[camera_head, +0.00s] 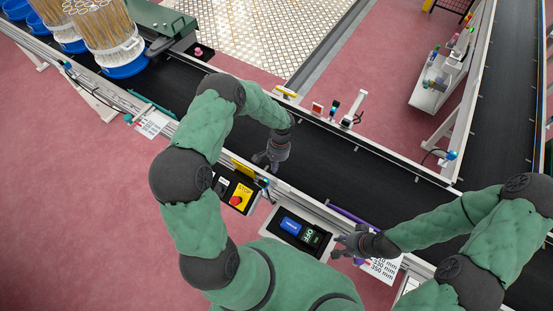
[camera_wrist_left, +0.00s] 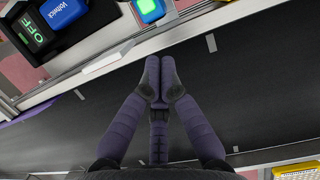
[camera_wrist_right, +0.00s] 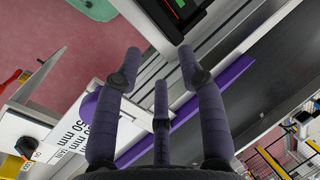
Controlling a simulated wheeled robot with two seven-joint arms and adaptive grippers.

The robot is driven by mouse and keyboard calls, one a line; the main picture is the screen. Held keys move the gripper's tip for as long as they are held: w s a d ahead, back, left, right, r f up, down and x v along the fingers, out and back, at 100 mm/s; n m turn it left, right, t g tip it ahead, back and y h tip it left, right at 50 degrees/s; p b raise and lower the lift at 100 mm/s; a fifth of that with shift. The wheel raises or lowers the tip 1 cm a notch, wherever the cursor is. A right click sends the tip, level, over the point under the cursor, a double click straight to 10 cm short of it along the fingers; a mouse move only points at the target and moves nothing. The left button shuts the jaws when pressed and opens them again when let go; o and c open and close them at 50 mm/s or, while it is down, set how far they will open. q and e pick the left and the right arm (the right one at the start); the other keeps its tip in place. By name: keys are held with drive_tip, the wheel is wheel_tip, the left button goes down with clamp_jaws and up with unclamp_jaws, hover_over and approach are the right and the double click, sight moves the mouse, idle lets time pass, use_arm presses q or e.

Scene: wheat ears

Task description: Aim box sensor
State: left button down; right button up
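A small blue block with a green lit top, which looks like a sensor, sits on the near conveyor rail in the left wrist view (camera_wrist_left: 150,10). Its identity as the box sensor is not certain. My left gripper (camera_head: 272,158) hangs over the black belt beside the near rail. Its fingertips are together with nothing visible between them, apart from the block. My right gripper (camera_head: 347,243) is near the purple guide bar (camera_wrist_right: 215,88) and the printed millimetre plate (camera_head: 383,267). Its fingers are spread and appear empty. A purple knob (camera_wrist_right: 90,105) is beside its left finger.
A panel with a blue label (camera_head: 290,227) and a green OFF display stands between my grippers. A yellow STOP box (camera_head: 240,195) is left of it. Small devices (camera_head: 335,107) stand on the far rail.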

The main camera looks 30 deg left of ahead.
sight(268, 182)
use_arm(q)
drive_tip(key=s, duration=0.4)
drive_tip(key=shift+a+p, duration=0.1)
drive_tip(key=shift+p, duration=0.2)
drive_tip(key=shift+s+b, duration=0.35)
drive_tip(key=shift+b, duration=0.05)
drive_tip(key=shift+s, duration=0.1)
